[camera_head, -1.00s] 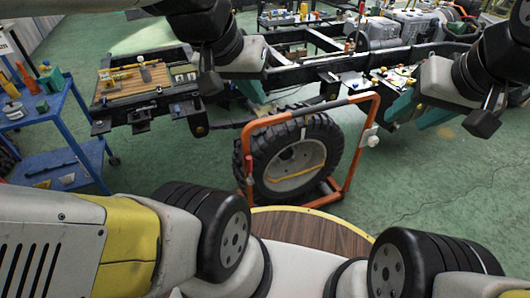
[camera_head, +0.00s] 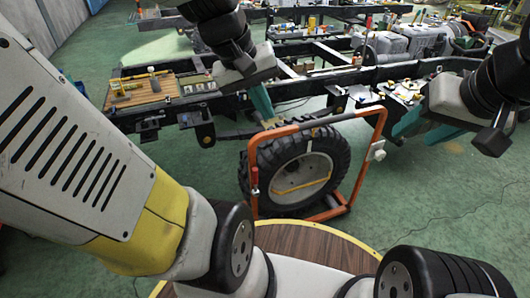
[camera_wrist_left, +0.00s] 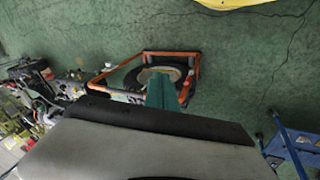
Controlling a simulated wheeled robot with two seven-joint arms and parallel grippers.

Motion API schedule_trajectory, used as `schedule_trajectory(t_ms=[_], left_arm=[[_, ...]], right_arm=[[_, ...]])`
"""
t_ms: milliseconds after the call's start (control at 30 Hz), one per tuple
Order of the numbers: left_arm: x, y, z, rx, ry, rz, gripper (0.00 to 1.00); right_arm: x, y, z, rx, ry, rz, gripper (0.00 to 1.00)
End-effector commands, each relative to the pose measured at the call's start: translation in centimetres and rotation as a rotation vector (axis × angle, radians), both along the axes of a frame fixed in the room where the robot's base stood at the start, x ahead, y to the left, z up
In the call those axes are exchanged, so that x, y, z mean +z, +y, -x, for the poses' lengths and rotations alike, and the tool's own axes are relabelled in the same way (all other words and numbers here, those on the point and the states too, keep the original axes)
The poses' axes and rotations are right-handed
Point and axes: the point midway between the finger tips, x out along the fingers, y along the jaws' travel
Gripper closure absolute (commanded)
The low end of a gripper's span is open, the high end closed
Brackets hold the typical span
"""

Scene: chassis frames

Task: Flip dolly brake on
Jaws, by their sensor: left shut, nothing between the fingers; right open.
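The dolly is an orange tubular frame (camera_head: 382,125) standing upright on the floor, with a large black tyre (camera_head: 262,160) on a grey wheel inside it. A small red part (camera_head: 254,177) is on its left post, and a pale block sits on its right post; I cannot tell which is the brake. My left gripper (camera_head: 264,106), with teal fingers, is shut and empty, above and behind the dolly's top bar in the picture. In the left wrist view its fingers (camera_wrist_left: 160,92) overlap the dolly frame (camera_wrist_left: 189,82); contact is not visible. My right gripper (camera_head: 412,122) is open and empty, right of the dolly.
A long black chassis (camera_head: 310,88) spans behind the dolly, bearing a wooden board (camera_head: 142,92) and small parts. A round wooden top with a yellow rim (camera_head: 335,236) lies in front. A blue cart (camera_wrist_left: 296,148) shows in the left wrist view.

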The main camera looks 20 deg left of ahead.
Motion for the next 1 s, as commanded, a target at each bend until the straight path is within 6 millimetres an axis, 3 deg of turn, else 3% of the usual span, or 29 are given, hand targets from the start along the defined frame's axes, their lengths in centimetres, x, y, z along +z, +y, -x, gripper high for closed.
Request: schedule_trajectory(t_ms=[567, 1000], left_arm=[[-9.4, 4.6, -9.3, 0.805, 0.714, 0.530, 1.00], [-20.7, 11.5, -14.3, 1.378, 1.250, 0.952, 1.00]], right_arm=[[0.0, 0.0, 0.0, 0.000, 0.000, 0.000, 0.53], [0.0, 0.0, 0.0, 0.000, 0.000, 0.000, 0.53]])
